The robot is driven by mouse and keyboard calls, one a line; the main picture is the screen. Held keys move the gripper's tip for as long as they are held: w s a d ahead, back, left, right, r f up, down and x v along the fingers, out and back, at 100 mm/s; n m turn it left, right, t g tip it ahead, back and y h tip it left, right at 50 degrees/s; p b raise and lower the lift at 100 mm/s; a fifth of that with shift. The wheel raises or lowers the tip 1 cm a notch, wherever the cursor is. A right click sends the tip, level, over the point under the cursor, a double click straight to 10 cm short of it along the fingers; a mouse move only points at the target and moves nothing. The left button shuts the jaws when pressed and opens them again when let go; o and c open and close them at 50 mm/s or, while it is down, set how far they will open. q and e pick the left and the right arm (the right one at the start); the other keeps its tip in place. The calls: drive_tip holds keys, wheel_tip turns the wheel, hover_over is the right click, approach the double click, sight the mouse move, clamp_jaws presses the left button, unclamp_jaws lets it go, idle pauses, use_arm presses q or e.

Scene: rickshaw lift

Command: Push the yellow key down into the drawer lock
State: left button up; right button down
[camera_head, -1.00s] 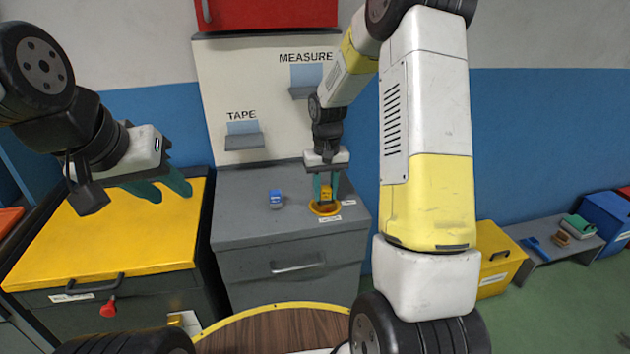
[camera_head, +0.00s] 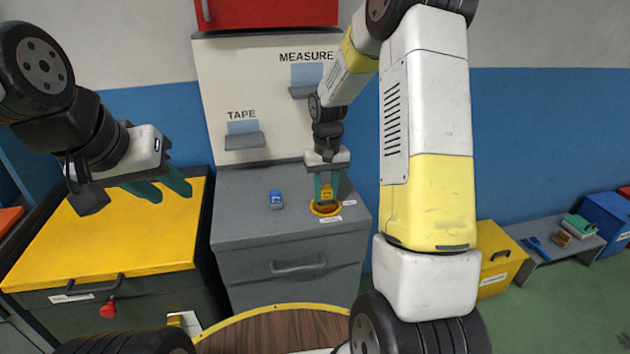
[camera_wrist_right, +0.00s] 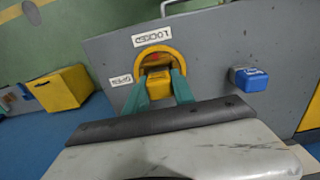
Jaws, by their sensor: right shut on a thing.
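The yellow key (camera_head: 326,193) is upright over the yellow-ringed drawer lock (camera_head: 313,208) on top of the grey cabinet. My right gripper (camera_head: 327,188) comes down from above with its green fingers shut on the key. In the right wrist view, the key (camera_wrist_right: 158,82) sits between the fingertips, inside the lock's yellow ring (camera_wrist_right: 153,49). How deep the key is in the lock cannot be told. My left gripper (camera_head: 172,190) is open and empty above the yellow-topped cabinet at the left.
A blue key-like block (camera_head: 276,199) stands on the grey cabinet (camera_head: 240,226) left of the lock; it also shows in the wrist view (camera_wrist_right: 249,79). Labels beside the lock include "LOCKED" (camera_wrist_right: 153,41). The drawer handle (camera_head: 297,266) is on the front face.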

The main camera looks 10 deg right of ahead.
sight(326, 187)
drive_tip(key=shift+r, duration=2.15)
